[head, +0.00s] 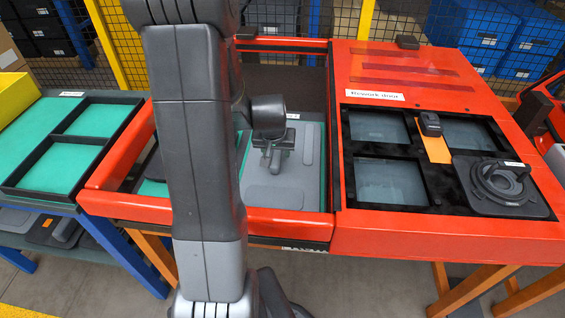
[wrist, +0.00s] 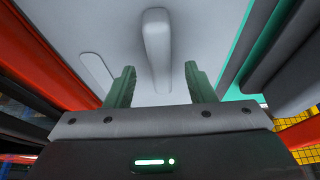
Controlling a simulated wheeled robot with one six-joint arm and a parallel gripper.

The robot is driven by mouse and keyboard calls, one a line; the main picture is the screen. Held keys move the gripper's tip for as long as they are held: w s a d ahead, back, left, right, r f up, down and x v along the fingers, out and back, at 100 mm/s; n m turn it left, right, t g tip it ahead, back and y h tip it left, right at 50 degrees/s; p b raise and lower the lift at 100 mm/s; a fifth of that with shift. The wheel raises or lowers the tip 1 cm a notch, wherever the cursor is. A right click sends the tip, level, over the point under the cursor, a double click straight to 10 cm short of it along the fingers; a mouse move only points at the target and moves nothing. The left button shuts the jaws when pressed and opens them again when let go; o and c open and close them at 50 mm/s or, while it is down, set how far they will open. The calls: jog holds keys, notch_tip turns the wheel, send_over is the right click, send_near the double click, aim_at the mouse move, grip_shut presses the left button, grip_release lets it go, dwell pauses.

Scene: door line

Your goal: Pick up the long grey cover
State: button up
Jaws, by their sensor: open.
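The long grey cover appears to be the pale grey panel (head: 288,188) lying on a green bed inside the red-framed bay. It has raised pads on top. In the wrist view the pale cover (wrist: 210,28) fills much of the picture. A raised grey rib (wrist: 157,45) on it lies in line with the gap between my green fingertips. My gripper (head: 272,158) is open over the cover in the head view. In the wrist view the open fingers (wrist: 157,82) stand either side of the rib's near end. I cannot tell whether they touch the cover. My arm hides the bay's left part.
A red door (head: 375,75) with dark windows lies at the right, carrying a black round-handled part (head: 500,182) and a small black block (head: 430,124). A black divided tray with green lining (head: 45,168) stands at the left. The red frame (head: 270,222) rises around the bay.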

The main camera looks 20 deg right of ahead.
jog(key=shift+x, duration=1.4)
jog(key=shift+f+b, duration=0.25)
jog(key=shift+b, duration=0.2)
grip_shut()
jog(key=shift+r, duration=0.1)
notch_tip(320, 180, up, 14)
jog(key=p, duration=0.5)
notch_tip(320, 180, up, 12)
jog(key=p, duration=0.9)
send_over(276, 154)
jog(key=shift+r, duration=0.1)
